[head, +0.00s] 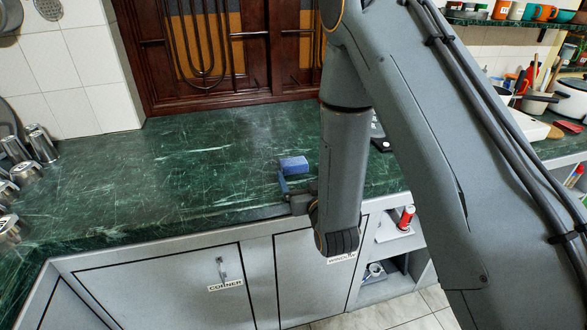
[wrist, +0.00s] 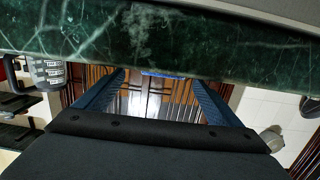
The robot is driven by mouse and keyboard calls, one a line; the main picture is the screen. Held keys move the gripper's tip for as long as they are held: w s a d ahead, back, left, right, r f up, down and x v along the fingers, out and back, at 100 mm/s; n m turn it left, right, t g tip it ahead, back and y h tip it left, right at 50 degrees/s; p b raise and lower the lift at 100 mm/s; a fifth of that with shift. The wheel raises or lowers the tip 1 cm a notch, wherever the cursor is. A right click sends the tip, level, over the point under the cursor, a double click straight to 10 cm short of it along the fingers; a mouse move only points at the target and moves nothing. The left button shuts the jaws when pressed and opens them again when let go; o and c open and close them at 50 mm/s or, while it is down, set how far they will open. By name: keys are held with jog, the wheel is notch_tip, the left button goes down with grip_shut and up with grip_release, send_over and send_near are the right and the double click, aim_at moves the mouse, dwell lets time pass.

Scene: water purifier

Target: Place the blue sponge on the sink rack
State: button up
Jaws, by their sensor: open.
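The blue sponge (head: 293,165) lies on the dark green marble counter (head: 190,180), near its front edge. In the wrist view only a thin blue strip of the sponge (wrist: 165,74) shows, between and beyond the fingertips. My gripper (head: 284,184) is low over the counter's front edge, just in front of the sponge. In the wrist view its two blue fingers (wrist: 160,84) are spread apart with nothing between them. I cannot make out the sink rack; my arm hides much of the counter to the right.
Metal canisters (head: 28,160) stand at the far left. The counter left of the sponge is clear. A dark wooden panel (head: 230,50) closes off the back. Pots (head: 540,100) stand at the far right. Below are grey cabinets (head: 170,290) and an open shelf with a red-topped item (head: 406,217).

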aim_at(293, 162)
jog(key=shift+a+t, duration=0.3)
jog(key=shift+a, duration=0.1)
jog(key=shift+w+a, duration=0.1)
jog(key=shift+w, duration=0.25)
jog(key=shift+p+x, duration=1)
jog(key=shift+x, duration=2.35)
jog(key=shift+r, duration=0.1)
jog(key=c, duration=1.2)
jog(key=shift+r, duration=0.1)
